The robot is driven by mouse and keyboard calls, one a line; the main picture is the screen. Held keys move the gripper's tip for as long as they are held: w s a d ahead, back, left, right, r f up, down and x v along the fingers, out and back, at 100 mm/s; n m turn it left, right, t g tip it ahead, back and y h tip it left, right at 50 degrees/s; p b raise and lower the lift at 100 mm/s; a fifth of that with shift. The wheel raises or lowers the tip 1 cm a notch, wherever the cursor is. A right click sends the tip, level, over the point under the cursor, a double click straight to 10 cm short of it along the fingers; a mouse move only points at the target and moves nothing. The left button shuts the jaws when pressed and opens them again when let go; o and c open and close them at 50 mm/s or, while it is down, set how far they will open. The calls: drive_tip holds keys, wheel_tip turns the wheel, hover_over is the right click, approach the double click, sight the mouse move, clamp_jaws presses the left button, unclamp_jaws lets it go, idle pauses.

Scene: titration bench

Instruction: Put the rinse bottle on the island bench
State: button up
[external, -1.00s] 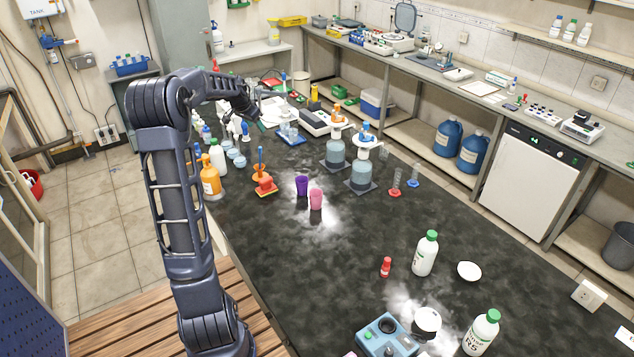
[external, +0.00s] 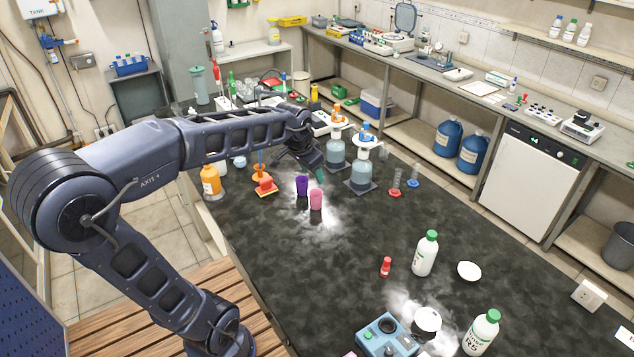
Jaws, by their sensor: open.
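My gripper (external: 318,168) is open over the middle of the bench, left of the clear blue-tinted vessels. It is well away from both green-capped bottles. My arm hides part of the bench's left side.
Purple and pink cups (external: 302,185) stand just below my gripper in the picture. An orange bottle (external: 211,182) stands at the left edge. A red-capped vial (external: 385,267), white dish (external: 469,271) and blue device (external: 387,336) lie near the bottles. The bench's middle right is clear.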

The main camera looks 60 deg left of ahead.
drive_tip(key=s+d+f, duration=0.2)
drive_tip(key=s+d, duration=0.5)
drive_tip(key=s, duration=0.1)
drive_tip(key=s+d+f+m+h, duration=0.1)
drive_tip(key=s+d+f, duration=0.2)
drive_tip(key=s+d, duration=0.4)
drive_tip(key=shift+s+h, duration=0.3)
drive_tip(key=shift+s, duration=0.75)
